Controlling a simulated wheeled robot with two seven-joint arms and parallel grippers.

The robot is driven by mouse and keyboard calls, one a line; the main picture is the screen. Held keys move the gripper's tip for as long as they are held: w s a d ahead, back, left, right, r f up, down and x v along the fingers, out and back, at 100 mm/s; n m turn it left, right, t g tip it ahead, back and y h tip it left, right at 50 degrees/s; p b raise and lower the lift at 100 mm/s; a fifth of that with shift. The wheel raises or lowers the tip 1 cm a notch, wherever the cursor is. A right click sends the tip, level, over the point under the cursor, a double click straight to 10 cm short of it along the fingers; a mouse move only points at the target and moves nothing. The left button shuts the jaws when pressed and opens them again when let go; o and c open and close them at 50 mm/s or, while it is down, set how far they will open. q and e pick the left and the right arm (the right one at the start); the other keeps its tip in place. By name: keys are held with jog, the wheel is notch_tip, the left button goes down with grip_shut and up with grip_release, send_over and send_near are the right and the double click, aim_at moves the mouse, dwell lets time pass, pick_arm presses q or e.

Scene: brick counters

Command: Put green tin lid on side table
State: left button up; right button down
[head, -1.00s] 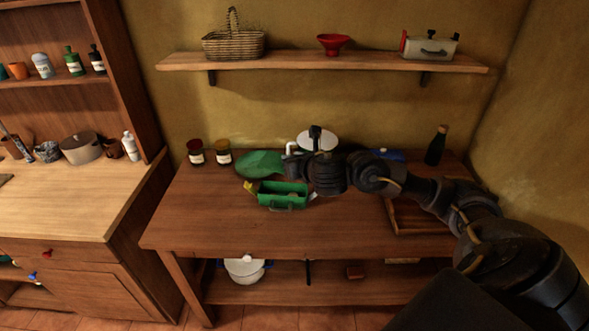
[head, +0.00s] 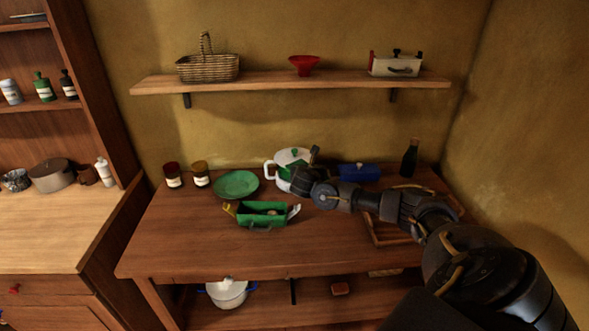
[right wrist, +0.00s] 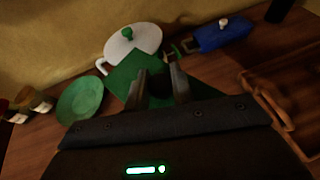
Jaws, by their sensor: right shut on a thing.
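My right gripper (right wrist: 162,82) is shut on a flat, square green lid (right wrist: 128,72), which shows just beyond the fingers in the right wrist view. In the head view the right gripper (head: 298,181) is above the table, in front of a white pot. A small part of the green lid (head: 296,169) shows there, the rest hidden by the gripper. An open green tin box (head: 262,220) stands on the table to the left of the gripper, with things in it. My left gripper is not in view.
The wooden table (head: 200,240) also carries a green plate (head: 236,184), the white pot (head: 293,155), two jars, a blue box (head: 358,172), a dark bottle (head: 410,158) and a wooden tray (head: 385,238). The table's front left is clear. A wall shelf (head: 290,84) hangs above.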

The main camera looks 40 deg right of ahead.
jog(key=s, duration=0.1)
jog(key=s+d, duration=0.2)
jog(key=shift+f+m+g+h, duration=0.3)
jog(key=shift+m+g, duration=0.1)
jog(key=a+r+n+t+y+b, duration=0.1)
jog(key=a+r+n+t+y, duration=0.3)
jog(key=a, duration=1.1)
jog(key=a+r+n+t+y, duration=0.1)
jog(key=a+r+n+y, duration=0.4)
jog(key=a, duration=1)
jog(key=s+a+n+y+b, duration=0.1)
jog(key=s+a+b, duration=0.4)
jog(key=a+b, duration=0.4)
jog(key=shift+s+a+f+n+t+y, duration=0.25)
jog(key=shift+a+n+t+y, duration=0.1)
jog(key=shift+n+t+y, duration=0.05)
